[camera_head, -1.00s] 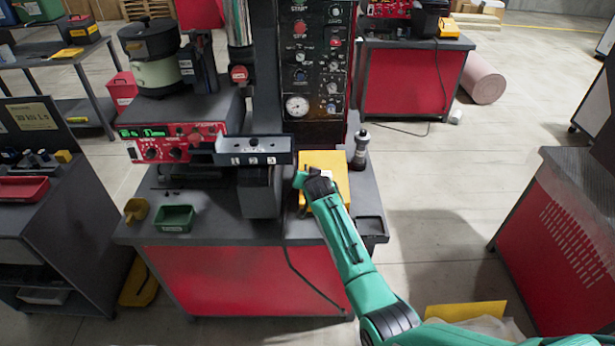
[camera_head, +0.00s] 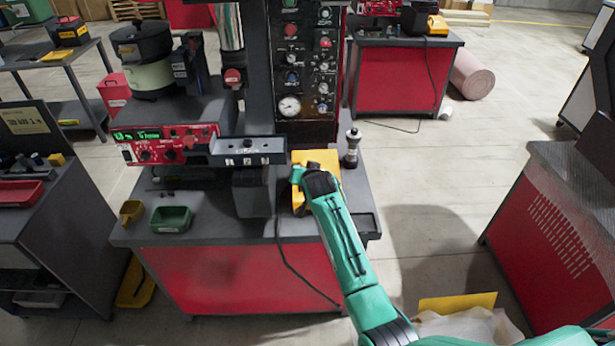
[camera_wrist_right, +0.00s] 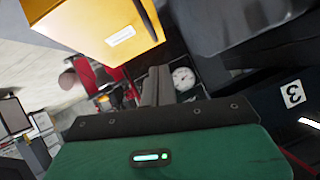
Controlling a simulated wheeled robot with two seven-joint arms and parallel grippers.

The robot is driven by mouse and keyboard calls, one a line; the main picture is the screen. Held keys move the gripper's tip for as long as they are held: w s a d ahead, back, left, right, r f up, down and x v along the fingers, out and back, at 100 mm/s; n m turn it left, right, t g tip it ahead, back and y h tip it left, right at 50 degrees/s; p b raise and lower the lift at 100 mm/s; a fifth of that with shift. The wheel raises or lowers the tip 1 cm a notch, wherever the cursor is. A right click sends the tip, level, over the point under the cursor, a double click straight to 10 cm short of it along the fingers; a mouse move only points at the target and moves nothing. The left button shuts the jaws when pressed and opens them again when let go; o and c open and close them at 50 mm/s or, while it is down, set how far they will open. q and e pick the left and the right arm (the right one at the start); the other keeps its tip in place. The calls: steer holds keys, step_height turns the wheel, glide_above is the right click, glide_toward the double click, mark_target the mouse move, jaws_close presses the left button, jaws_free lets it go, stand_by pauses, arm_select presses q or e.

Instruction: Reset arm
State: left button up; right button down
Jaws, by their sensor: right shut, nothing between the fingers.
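My right arm, green with dark joints, reaches in from the bottom right of the head view. Its wrist is over the front of the yellow box (camera_head: 326,160) on the workbench. My right gripper (camera_wrist_right: 158,72) shows in the right wrist view with its dark fingers together and nothing between them. In the head view the fingers are hidden or too small to make out. The yellow box also shows in the right wrist view (camera_wrist_right: 100,28), close to the fingers at the upper left; contact cannot be told. My left gripper is not in view.
The workbench (camera_head: 215,225) carries a red control unit (camera_head: 165,144), a black panel with a gauge (camera_head: 305,75), a green tray (camera_head: 171,219) and a small yellow scoop (camera_head: 131,212). A dark metal fitting (camera_head: 352,145) stands right of the box. Open floor (camera_head: 430,180) lies right of the bench.

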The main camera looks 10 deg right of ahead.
steer(key=shift+b+v, duration=0.5)
steer(key=shift+v, duration=2.1)
steer(key=s+f+n+g, duration=0.1)
steer(key=s+f+g, duration=0.1)
steer(key=s+f, duration=0.8)
steer(key=s+f+n+g, duration=0.2)
steer(key=s+f, duration=0.2)
steer(key=f, duration=1.2)
steer(key=s+f+n+g, duration=0.1)
steer(key=s+f, duration=0.6)
steer(key=f, duration=0.6)
steer(key=s+d+f+n+g, duration=0.1)
steer(key=s+f, duration=0.6)
steer(key=s, duration=0.8)
steer(key=s+d+f+g, duration=0.3)
steer(key=s+d+f, duration=0.2)
steer(key=s, duration=1)
steer(key=s+d+f+n+g, duration=0.1)
steer(key=s+d+f+g, duration=0.1)
steer(key=s+f, duration=0.7)
steer(key=s, duration=0.5)
steer(key=shift+s+d+n, duration=0.3)
steer(key=shift+s+d, duration=0.1)
steer(key=shift+f, duration=0.15)
